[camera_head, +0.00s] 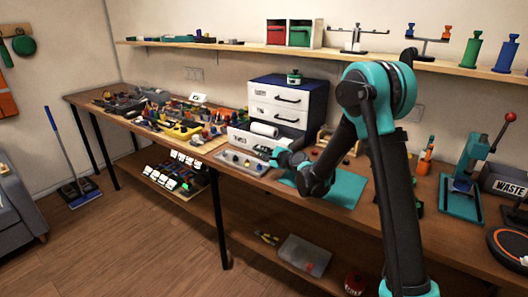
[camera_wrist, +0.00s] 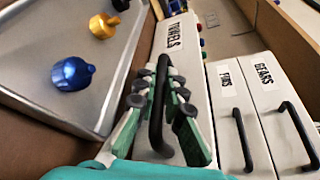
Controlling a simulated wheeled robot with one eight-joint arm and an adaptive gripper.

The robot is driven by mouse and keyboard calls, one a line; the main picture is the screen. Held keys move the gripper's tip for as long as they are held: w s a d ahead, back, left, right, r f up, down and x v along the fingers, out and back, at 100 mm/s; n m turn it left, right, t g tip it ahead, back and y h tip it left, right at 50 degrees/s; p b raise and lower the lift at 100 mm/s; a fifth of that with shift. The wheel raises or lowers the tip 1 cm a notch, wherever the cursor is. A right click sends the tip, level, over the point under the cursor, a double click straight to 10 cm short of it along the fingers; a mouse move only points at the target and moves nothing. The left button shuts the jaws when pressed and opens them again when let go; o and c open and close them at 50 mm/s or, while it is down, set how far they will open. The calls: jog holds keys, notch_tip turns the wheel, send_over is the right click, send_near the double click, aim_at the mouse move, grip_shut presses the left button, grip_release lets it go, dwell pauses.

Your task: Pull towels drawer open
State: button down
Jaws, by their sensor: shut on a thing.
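The towels drawer (camera_head: 243,139) is the lowest drawer of a white-fronted, dark blue cabinet (camera_head: 290,93). It stands out from the cabinet, and a white roll (camera_head: 265,129) shows inside it. In the wrist view its white front (camera_wrist: 176,36) carries the label "TOWELS" and a black bar handle (camera_wrist: 157,126). My gripper (camera_wrist: 165,100) has its green-padded fingers on both sides of this handle and is shut on it. In the head view my gripper (camera_head: 283,158) is at the drawer front, partly hidden by my arm.
The two upper drawers (camera_head: 278,105) are closed, with black handles. A grey tray (camera_head: 242,162) with small coloured parts, including a blue knob (camera_wrist: 72,73), lies close beside the drawer front. A teal mat (camera_head: 335,191) lies to the right. Cluttered tools cover the bench on the left.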

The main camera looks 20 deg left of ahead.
jog(key=c, duration=1.6)
grip_release()
jog(key=v, duration=1.2)
jog(key=shift+d, duration=0.1)
